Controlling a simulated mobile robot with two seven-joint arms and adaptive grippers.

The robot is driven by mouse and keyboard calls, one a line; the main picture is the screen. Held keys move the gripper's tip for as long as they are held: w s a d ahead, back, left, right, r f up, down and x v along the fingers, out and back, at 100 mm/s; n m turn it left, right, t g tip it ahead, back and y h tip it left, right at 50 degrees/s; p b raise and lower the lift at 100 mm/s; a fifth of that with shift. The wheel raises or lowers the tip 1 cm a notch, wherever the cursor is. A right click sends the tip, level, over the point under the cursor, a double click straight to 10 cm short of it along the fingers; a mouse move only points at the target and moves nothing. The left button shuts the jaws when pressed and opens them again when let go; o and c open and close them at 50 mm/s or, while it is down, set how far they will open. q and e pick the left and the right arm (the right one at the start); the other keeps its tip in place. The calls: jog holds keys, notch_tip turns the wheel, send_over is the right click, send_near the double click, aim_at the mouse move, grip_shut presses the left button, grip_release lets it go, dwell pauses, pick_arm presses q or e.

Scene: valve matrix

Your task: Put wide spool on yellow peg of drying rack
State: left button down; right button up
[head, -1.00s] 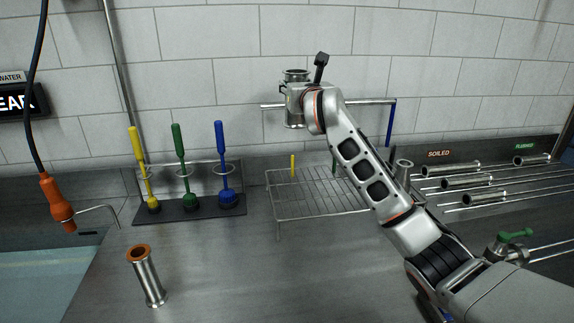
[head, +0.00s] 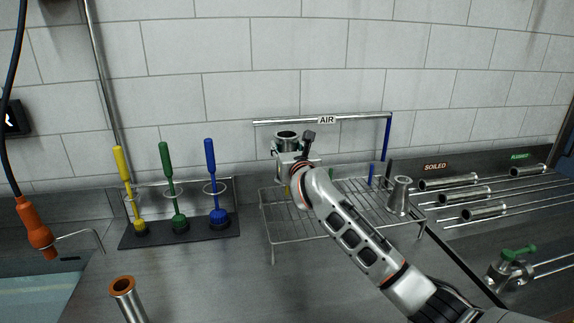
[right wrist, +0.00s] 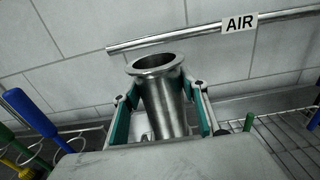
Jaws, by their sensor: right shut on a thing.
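The wide spool (head: 287,137), a steel tube with a flared rim, is upright in my right gripper (head: 288,151). In the right wrist view the spool (right wrist: 163,98) sits between the green-padded fingers (right wrist: 162,112), which are shut on it. The wire drying rack (head: 290,240) stands on the counter below. The yellow peg (head: 287,189) shows just under the gripper, partly covered by it. The spool's lower end is hidden in the head view, so I cannot tell its exact gap to the peg. My left gripper is not in view.
A steel cone-shaped piece (head: 400,196) stands at the rack's right, near a blue peg (head: 371,174). The AIR pipe (head: 350,119) runs behind. Brushes (head: 168,175) stand left. An orange-topped tube (head: 124,290) stands at the front left.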

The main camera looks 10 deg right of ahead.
jog(key=shift+f, duration=0.8)
notch_tip(320, 180, down, 4)
jog(key=shift+r, duration=0.1)
jog(key=shift+b, duration=0.3)
jog(key=o, duration=1.5)
jog(key=shift+f, duration=0.2)
jog(key=shift+c, duration=0.2)
jog(key=shift+r, duration=0.1)
